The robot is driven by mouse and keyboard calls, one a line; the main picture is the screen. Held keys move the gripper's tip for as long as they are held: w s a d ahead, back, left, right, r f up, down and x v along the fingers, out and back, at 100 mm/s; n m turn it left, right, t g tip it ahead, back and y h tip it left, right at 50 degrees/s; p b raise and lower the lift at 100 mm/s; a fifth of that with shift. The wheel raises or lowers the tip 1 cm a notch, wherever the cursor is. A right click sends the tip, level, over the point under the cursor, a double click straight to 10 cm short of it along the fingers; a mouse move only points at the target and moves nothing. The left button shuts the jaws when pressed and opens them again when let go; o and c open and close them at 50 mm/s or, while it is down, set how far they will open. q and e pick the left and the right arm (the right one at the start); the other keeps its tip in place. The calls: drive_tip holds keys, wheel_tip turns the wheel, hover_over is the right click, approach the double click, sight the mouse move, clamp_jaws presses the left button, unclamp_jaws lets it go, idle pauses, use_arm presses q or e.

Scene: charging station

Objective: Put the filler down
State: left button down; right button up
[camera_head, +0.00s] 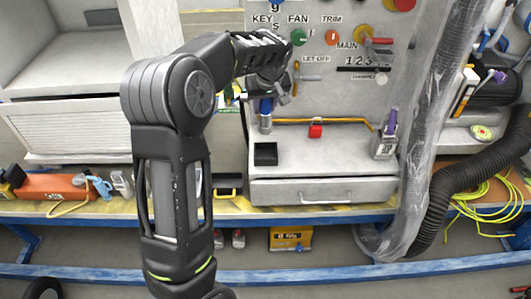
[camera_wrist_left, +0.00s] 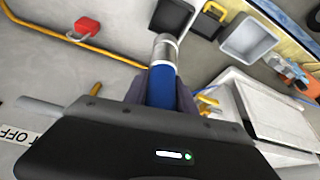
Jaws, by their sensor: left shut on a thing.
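The filler (camera_head: 266,108) is a slim cylinder with a blue body and a silvery end. My left gripper (camera_head: 266,88) is shut on its blue part and holds it upright, silvery end down, in front of the control panel. In the left wrist view the filler (camera_wrist_left: 161,88) sits between the dark fingers (camera_wrist_left: 160,95), its silvery end pointing away from the gripper. The silvery end is close above or on the grey cabinet top (camera_head: 345,155); I cannot tell whether it touches. My right gripper is not in view.
A small black tray (camera_head: 265,153) lies on the cabinet top below the filler. A red padlock (camera_head: 315,131) and a yellow pipe (camera_head: 345,121) are behind. A grey and purple container (camera_head: 385,143) stands at right. The middle of the cabinet top is clear.

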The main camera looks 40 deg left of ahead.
sight(265, 131)
use_arm(q)
wheel_tip(265, 131, down, 6)
drive_tip(key=shift+f, duration=0.1)
drive_tip(key=shift+f+p, duration=0.35)
drive_tip(key=shift+f, duration=1.45)
drive_tip(key=shift+f, duration=0.2)
drive_tip(key=c, duration=1)
unclamp_jaws()
drive_tip(key=shift+r, duration=0.1)
